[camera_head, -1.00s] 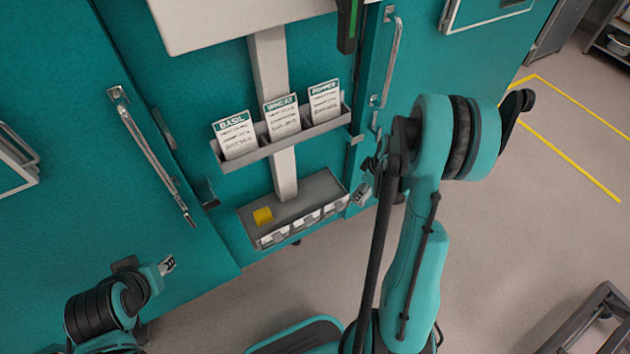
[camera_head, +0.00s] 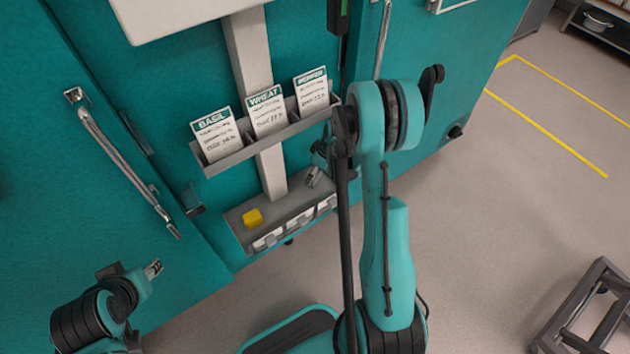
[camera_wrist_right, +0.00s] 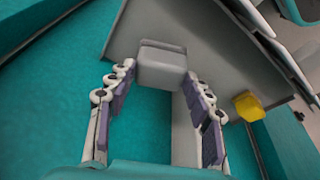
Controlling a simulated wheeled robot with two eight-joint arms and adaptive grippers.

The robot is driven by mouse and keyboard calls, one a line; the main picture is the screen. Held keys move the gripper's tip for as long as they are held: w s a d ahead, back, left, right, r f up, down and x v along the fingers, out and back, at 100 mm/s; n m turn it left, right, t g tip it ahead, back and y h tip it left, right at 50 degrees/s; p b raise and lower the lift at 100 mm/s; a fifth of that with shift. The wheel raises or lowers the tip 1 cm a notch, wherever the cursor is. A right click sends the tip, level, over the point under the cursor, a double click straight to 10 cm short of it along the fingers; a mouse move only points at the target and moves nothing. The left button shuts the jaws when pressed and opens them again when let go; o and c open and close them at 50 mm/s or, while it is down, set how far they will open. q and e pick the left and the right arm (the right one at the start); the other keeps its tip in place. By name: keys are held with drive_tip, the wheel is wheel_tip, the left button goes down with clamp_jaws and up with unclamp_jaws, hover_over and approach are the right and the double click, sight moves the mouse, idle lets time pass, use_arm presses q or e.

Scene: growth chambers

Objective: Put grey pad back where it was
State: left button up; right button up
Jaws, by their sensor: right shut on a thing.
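The grey pad (camera_wrist_right: 161,66) is a small block at the fingertips of my right gripper (camera_wrist_right: 158,80) in the wrist view. The fingers stand on either side of it. In the head view the pad (camera_head: 313,177) shows above the right end of the lower grey tray (camera_head: 236,222), below my right gripper (camera_head: 318,163), which my arm partly hides. I cannot tell whether the pad touches the tray. A yellow block (camera_head: 253,218) sits at the tray's left end. My left gripper (camera_head: 153,268) is away at lower left, with nothing visible in it; its jaw opening is too small to judge.
Above the tray, a rack (camera_head: 214,167) holds the basil, wheat and pepper cards. White labels line the tray's front edge. Teal chamber doors with a long handle (camera_head: 120,155) stand left. Floor to the right is open, with a dark metal frame (camera_head: 590,310).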

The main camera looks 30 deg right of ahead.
sight(317, 176)
wheel_tip(317, 176, down, 4)
drive_tip(key=shift+f+b, duration=0.1)
drive_tip(key=shift+b, duration=0.9)
drive_tip(key=shift+c, duration=0.4)
drive_tip(key=o, duration=1.1)
drive_tip(key=p+v, duration=0.5)
drive_tip(key=v, duration=0.7)
